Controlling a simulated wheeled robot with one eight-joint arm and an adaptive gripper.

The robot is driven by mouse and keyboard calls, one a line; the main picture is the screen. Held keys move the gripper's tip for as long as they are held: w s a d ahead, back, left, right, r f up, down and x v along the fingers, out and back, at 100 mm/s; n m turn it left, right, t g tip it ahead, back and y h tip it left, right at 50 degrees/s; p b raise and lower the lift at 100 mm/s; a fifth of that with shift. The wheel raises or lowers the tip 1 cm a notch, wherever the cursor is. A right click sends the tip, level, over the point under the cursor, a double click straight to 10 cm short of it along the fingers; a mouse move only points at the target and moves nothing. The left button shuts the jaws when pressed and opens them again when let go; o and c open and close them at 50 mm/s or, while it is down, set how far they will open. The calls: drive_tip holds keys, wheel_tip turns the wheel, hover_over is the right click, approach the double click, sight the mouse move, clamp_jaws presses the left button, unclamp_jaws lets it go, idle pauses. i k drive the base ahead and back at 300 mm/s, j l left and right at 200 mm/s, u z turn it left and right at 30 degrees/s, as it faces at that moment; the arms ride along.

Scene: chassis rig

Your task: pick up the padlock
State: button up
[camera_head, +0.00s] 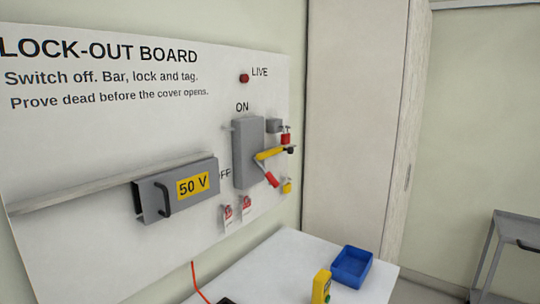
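A small red body (286,138) that looks like the padlock hangs on the right part of the lock-out board (90,130), just right of the grey switch box (247,150). It is small in view, so its shackle is not clear. A smaller yellow item (287,187) hangs lower at the board's right edge; I cannot tell what it is. A yellow bar (270,153) with a dark end and a lever with a red grip (272,180) stick out from the switch box. My gripper is not in view.
A grey cover (150,203) marked 50 V has a black handle. Red-and-white tags (228,214) hang below the switch. A white table (285,262) holds a blue tray (351,267) and a yellow device (321,287). A grey trolley (515,235) stands at the right.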

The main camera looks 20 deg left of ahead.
sight(285, 137)
drive_tip(key=u, duration=0.55)
drive_tip(key=i+l+u, duration=0.15)
drive_tip(key=u, duration=0.25)
drive_tip(key=i+l+u, duration=0.1)
drive_tip(key=u, duration=0.25)
drive_tip(key=l+u, duration=0.4)
drive_tip(key=i+l+u, duration=0.15)
drive_tip(key=u, duration=0.2)
